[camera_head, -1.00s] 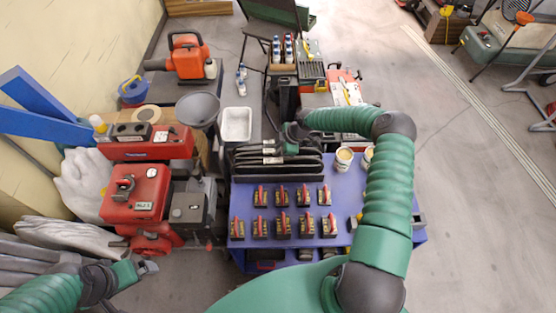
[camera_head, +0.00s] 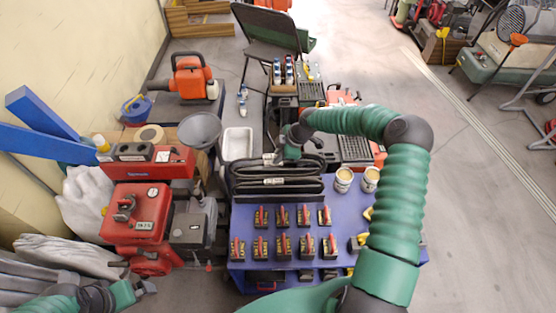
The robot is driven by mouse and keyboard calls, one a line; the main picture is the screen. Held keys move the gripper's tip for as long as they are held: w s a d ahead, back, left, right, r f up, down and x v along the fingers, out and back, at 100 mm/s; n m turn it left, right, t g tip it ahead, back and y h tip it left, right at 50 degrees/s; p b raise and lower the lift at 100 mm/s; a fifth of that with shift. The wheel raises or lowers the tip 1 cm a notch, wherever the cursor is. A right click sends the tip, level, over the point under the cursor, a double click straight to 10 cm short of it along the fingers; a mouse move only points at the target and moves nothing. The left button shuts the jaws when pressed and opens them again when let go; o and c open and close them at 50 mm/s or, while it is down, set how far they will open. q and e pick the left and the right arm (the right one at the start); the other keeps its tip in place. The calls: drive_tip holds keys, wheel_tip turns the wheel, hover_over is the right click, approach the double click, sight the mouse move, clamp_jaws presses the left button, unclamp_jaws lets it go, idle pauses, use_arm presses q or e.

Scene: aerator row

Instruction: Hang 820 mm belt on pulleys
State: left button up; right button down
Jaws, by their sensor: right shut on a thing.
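Black belts (camera_head: 255,187) lie in a long looped stack at the back of the blue table, one with a pale label. My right gripper (camera_head: 273,158) is at the far edge of this stack, shut on a black belt; its fingers are small and partly hidden, and I cannot read which length it is. My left gripper (camera_head: 147,287) is low at the left, away from the belts; its jaw gap is too small to judge. Red machines (camera_head: 137,212) stand left of the table with a grey unit (camera_head: 193,228) beside them. I cannot make out any pulleys clearly.
Several black blocks with red levers (camera_head: 282,216) stand in rows on the blue table (camera_head: 338,211). Two open cans (camera_head: 343,181) are at its right. A grey funnel (camera_head: 199,130) and a white tray (camera_head: 237,143) are behind.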

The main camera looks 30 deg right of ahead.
drive_tip(key=shift+d+f+b, duration=0.15)
drive_tip(key=shift+f+b, duration=2.4)
drive_tip(key=shift+f, duration=2.25)
drive_tip(key=c, duration=1)
unclamp_jaws()
drive_tip(key=shift+r, duration=0.15)
drive_tip(key=shift+r+p, duration=0.7)
drive_tip(key=shift+c, duration=0.4)
